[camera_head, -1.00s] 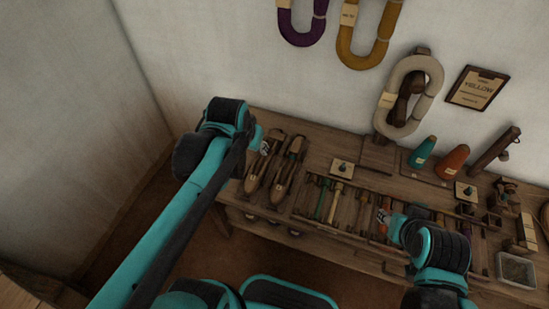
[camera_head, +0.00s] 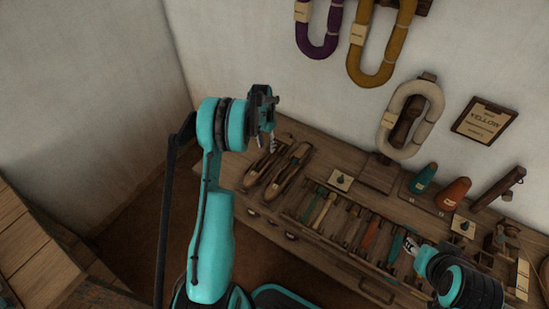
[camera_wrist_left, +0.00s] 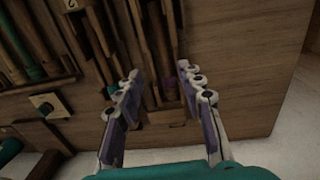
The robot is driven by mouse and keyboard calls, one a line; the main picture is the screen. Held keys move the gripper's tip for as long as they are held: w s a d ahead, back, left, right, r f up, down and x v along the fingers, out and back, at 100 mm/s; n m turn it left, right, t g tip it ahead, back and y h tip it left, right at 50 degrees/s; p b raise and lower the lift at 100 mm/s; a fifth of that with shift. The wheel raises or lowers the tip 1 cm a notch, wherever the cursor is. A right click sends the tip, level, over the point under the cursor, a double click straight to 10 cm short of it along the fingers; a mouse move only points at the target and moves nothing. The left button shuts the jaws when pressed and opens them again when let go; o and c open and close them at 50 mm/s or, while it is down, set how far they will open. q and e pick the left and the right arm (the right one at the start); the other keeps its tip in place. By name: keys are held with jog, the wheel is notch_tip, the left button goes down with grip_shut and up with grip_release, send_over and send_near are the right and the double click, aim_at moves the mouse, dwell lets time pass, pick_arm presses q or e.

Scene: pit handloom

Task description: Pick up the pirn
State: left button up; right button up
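Several pirns lie side by side in a slotted rack on the bench, among them a green pirn (camera_head: 310,207), an orange pirn (camera_head: 371,234) and a teal pirn (camera_head: 395,247). I cannot tell which one the task means. My left gripper (camera_head: 270,138) is above the shuttles at the bench's left end. In the left wrist view my left gripper (camera_wrist_left: 158,74) is open, its two fingers apart and nothing visibly held, over the shuttle ends. A green pirn (camera_wrist_left: 28,65) shows at that view's left. My right gripper (camera_head: 411,245) is beside the teal pirn; its finger opening is unclear.
Two wooden shuttles (camera_head: 287,172) lie left of the rack. A teal cone (camera_head: 424,178) and an orange cone (camera_head: 454,192) stand behind it. Yarn hanks (camera_head: 410,120) and a framed sign (camera_head: 485,121) hang on the wall. Floor (camera_head: 235,255) shows in front.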

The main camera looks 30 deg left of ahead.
aim_at(267, 158)
pick_arm(q)
notch_tip(267, 158, down, 3)
jog(key=shift+f+b, duration=0.1)
jog(key=shift+b, duration=0.45)
notch_tip(267, 158, down, 5)
jog(key=b, duration=0.2)
jog(key=shift+w+a+b, duration=0.1)
jog(key=shift+a+b, duration=0.05)
jog(key=shift+b, duration=0.15)
jog(key=shift+o, duration=0.7)
grip_shut()
